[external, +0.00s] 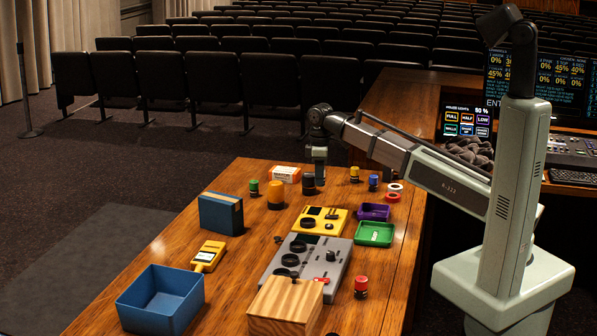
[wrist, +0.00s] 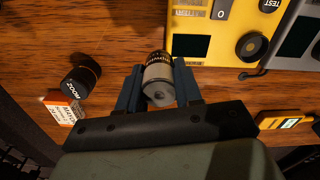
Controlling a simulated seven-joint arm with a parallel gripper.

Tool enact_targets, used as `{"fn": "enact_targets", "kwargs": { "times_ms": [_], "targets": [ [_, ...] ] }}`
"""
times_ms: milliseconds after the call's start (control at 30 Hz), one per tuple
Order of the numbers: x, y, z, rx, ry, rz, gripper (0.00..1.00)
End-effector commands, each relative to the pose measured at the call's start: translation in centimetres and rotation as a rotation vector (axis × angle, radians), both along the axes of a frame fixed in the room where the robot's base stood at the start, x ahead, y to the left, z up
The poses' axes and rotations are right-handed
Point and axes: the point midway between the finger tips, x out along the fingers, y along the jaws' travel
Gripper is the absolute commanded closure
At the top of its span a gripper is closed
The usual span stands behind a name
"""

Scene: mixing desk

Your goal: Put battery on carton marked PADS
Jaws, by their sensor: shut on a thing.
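My gripper (wrist: 158,88) is shut on the battery (wrist: 157,78), a short cylinder with a grey end and a dark band with small lettering. Its end faces the wrist camera, between the two blue-grey fingers. In the external view my gripper (external: 318,176) points down over the far part of the desk; the battery cannot be made out clearly there. A small orange and white carton (external: 286,174) lies at the far left of the gripper. It also shows at the left of the wrist view (wrist: 62,109), apart from the gripper; its lettering is too small to read surely.
A black lettered cylinder (wrist: 80,80) stands between battery and carton. A yellow device (external: 320,219), grey mixer (external: 308,265), blue box (external: 221,213) and blue bin (external: 160,301) occupy nearer desk.

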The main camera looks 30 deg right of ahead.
Motion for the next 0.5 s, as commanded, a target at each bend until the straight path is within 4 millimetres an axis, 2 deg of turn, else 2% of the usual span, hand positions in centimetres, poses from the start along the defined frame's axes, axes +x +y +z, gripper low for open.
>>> {"fn": "enact_targets", "kwargs": {
  "times_ms": [33, 167, 500],
  "targets": [
    [-0.4, 1.9, 0.3, 0.001, -0.003, 0.029, 1.00],
    [-0.9, 6.5, 1.3, 0.006, -0.010, 0.092, 1.00],
    [0.1, 20.8, 5.5, 0.017, -0.026, 0.244, 1.00]
  ]
}}
